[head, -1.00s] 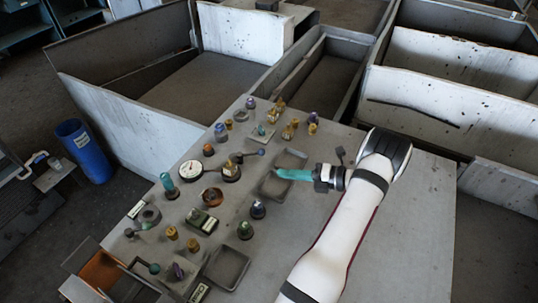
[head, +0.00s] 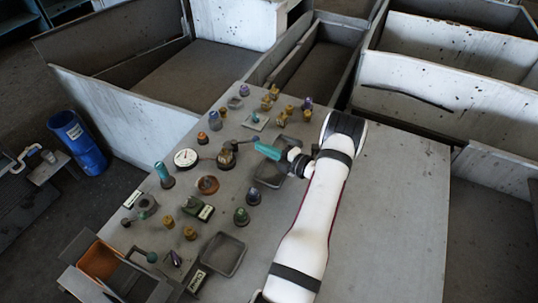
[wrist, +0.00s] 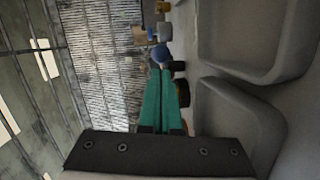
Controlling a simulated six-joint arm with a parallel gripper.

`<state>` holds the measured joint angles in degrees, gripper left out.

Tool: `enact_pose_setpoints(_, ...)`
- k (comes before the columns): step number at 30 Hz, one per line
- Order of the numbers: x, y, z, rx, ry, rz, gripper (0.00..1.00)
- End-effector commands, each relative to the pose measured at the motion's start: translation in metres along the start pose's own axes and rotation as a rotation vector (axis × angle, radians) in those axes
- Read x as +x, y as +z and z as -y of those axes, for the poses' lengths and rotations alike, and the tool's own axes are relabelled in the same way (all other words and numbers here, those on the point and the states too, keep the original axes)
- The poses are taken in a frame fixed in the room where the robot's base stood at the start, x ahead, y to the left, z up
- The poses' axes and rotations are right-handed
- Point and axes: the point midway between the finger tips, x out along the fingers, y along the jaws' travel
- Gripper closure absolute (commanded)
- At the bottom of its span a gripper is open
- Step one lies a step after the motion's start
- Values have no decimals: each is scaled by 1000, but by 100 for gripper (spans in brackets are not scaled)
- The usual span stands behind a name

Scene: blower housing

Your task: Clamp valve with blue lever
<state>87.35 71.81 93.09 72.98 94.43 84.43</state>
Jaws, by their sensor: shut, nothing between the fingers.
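The valve (head: 227,157) is a brownish round fitting on the grey table in the head view, with a thin lever reaching right toward my fingertips. A blue ball knob (wrist: 160,53) shows in the wrist view just beyond my fingertips and looks like the lever's end. In the head view my teal fingers largely cover that end. My gripper (head: 260,147) is shut and empty, with its fingers pointing left at the lever. The fingertips (wrist: 157,70) are close together in the wrist view. I cannot tell whether they touch the knob.
A grey tray (head: 268,178) lies under and beside my gripper, and another tray (head: 223,262) is nearer the front. A white gauge (head: 186,158) and a teal-handled part (head: 164,176) stand left of the valve. Several small fittings crowd the table. The table's right side is clear.

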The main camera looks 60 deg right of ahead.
Motion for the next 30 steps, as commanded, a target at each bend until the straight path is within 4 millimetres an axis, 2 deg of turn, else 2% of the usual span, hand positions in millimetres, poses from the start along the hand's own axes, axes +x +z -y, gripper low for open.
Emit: enact_pose_setpoints(30, 7, 15, -2, -2, -1, -1, 100)
